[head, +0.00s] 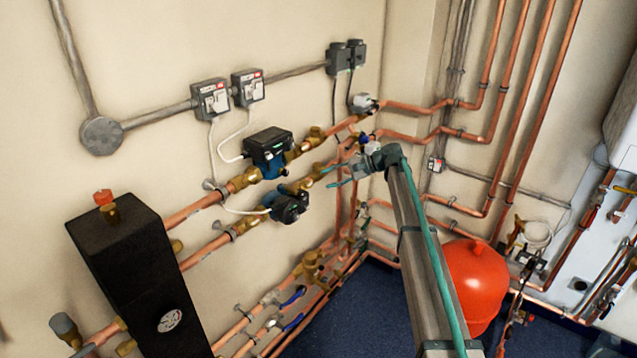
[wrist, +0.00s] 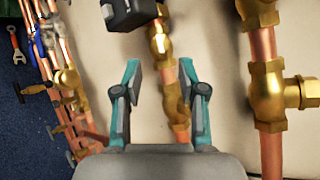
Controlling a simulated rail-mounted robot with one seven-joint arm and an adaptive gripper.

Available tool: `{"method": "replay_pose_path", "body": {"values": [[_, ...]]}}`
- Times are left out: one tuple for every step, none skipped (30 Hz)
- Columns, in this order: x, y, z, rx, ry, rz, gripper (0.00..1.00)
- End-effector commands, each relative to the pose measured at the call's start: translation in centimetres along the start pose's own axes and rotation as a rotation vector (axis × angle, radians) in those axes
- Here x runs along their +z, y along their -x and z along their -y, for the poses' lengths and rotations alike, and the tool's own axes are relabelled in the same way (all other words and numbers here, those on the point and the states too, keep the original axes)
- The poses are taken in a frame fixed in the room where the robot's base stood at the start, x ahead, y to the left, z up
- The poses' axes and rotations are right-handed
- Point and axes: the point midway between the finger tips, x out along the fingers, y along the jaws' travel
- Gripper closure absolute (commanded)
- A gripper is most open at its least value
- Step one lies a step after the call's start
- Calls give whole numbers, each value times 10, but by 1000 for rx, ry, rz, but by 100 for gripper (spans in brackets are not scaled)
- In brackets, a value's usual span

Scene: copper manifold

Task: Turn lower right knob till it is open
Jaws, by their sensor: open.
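My gripper (head: 330,177) is open and empty, near the right end of the lower pump's pipe in the head view. In the wrist view its teal fingers (wrist: 160,72) are spread. A brass valve body (wrist: 178,104) on the lower pump's pipe shows between and beyond them, and no contact is visible. The matching brass fitting (head: 301,185) in the head view is right of the lower pump (head: 289,205). I cannot make out a knob on it or whether it is open. Another brass valve (wrist: 268,92) with a side stub is on the pipe at right.
An upper pump (head: 268,152) sits above. Lower pipes carry blue lever handles (head: 292,297). A black box (head: 135,275) stands at left and a red tank (head: 474,285) at right. Copper pipes crowd the corner near my gripper. Blue floor (head: 365,315) lies below.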

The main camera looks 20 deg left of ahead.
Motion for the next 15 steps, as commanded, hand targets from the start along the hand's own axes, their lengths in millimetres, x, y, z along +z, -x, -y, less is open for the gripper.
{"method": "replay_pose_path", "body": {"values": [[0,10,0,-1,0,-2,59],[0,16,0,-1,0,-1,59],[0,22,0,-1,0,-1,59],[0,27,0,-1,0,-1,59],[0,31,0,-1,0,-1,59],[0,36,0,-1,0,-1,59],[0,39,1,-1,0,-1,59],[0,42,1,-1,0,-1,59],[0,45,1,0,0,0,59],[0,47,0,0,0,0,59],[0,48,0,0,0,0,59],[0,50,0,0,0,1,59],[0,50,0,0,0,1,59],[0,51,0,0,0,1,59],[0,51,0,0,0,1,59]]}}
